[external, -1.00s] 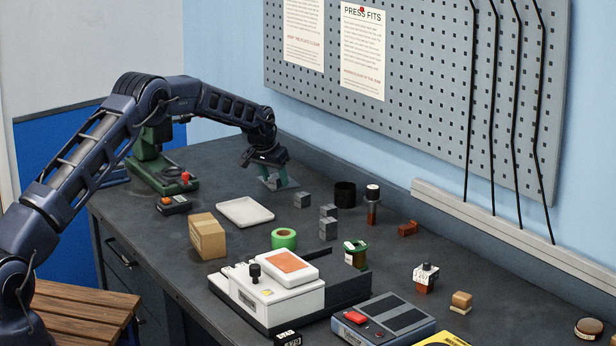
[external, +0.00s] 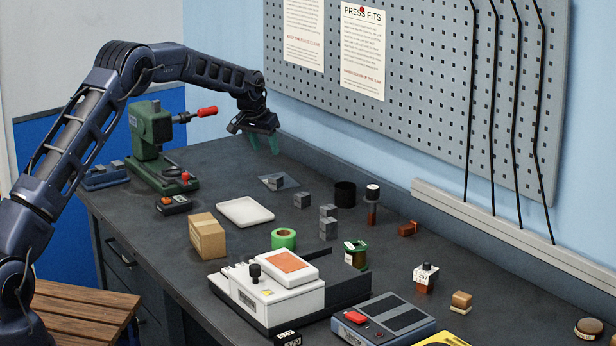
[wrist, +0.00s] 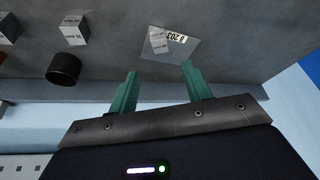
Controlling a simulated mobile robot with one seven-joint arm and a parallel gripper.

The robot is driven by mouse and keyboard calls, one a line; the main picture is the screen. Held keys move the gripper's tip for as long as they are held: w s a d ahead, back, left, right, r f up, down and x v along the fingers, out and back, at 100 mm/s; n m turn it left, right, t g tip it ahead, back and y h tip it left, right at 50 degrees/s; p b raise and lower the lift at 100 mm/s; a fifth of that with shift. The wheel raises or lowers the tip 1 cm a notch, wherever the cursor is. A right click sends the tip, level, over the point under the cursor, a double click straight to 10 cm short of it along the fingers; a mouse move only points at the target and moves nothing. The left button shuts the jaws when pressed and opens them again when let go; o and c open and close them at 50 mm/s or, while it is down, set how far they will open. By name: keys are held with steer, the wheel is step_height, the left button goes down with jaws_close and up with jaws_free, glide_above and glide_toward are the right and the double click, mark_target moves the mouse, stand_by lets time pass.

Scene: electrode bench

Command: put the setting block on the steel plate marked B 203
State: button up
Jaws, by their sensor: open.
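The steel plate (external: 291,181) lies flat on the bench towards the back wall. In the wrist view the plate (wrist: 180,54) shows the mark B 203. A small grey block (external: 278,182), which looks like the setting block, sits on this plate; it also shows in the wrist view (wrist: 157,40), beside the mark. My gripper (external: 264,144) hangs above and behind the plate, apart from the block. Its teal fingers (wrist: 159,70) are spread, with nothing between them.
Other grey blocks (external: 301,200) and a black cup (external: 345,193) stand right of the plate. A white tray (external: 245,211) lies in front. A green press (external: 152,140) with a red-handled lever stands to the left. The bench around the plate is mostly clear.

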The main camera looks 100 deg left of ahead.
steer(key=shift+d+r, duration=0.1)
steer(key=shift+r, duration=0.1)
